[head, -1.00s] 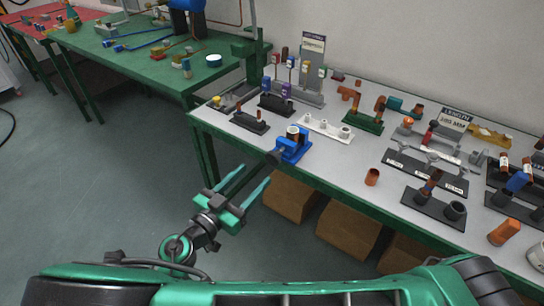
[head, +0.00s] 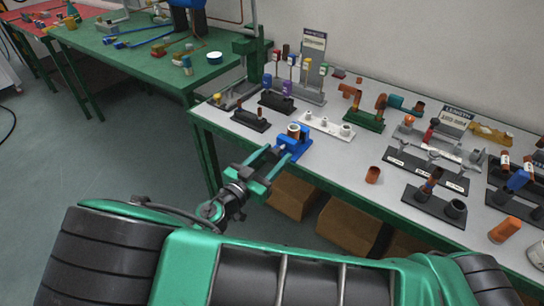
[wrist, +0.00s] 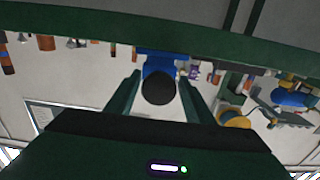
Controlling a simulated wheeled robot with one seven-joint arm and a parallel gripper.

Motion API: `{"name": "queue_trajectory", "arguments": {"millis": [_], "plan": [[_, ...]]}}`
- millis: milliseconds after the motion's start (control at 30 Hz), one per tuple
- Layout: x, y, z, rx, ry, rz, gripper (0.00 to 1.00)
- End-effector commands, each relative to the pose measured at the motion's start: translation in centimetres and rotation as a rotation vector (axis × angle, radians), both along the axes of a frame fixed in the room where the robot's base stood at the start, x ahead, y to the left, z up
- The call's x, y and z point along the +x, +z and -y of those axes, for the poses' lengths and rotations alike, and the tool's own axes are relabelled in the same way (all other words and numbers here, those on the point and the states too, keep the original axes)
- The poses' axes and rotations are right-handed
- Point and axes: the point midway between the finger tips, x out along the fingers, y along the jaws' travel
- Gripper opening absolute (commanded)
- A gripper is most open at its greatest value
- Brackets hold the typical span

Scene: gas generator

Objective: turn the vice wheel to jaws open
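The blue vice (head: 296,148) sits at the front edge of the grey-topped bench, with a white-and-brown cylinder (head: 293,131) at its jaws. In the wrist view the vice's blue body (wrist: 160,60) is behind its round dark wheel (wrist: 159,88). My gripper (head: 278,158) is at the vice's front. It is open, with one finger on each side of the wheel in the wrist view. I cannot tell whether either finger touches the wheel. In the head view the wheel is largely hidden by my gripper.
The bench (head: 335,165) carries several fixtures to the right and behind the vice. An orange-brown cup (head: 372,174) stands to the right. Cardboard boxes (head: 345,228) are under the bench. Open floor (head: 120,150) lies to the left.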

Motion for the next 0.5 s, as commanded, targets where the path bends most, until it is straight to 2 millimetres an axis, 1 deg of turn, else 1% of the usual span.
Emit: {"name": "queue_trajectory", "arguments": {"millis": [33, 67, 100, 133, 500], "plan": [[-0.01, -0.01, -0.02, 0.0, 0.0, 0.0, 0.35], [-0.01, -0.01, -0.02, 0.0, 0.0, 0.0, 0.28], [-0.01, -0.01, -0.03, 0.0, 0.0, 0.0, 0.18], [-0.01, -0.01, -0.04, 0.0, 0.001, 0.0, 0.16], [-0.01, -0.05, -0.15, -0.041, 0.003, -0.034, 0.16]]}}
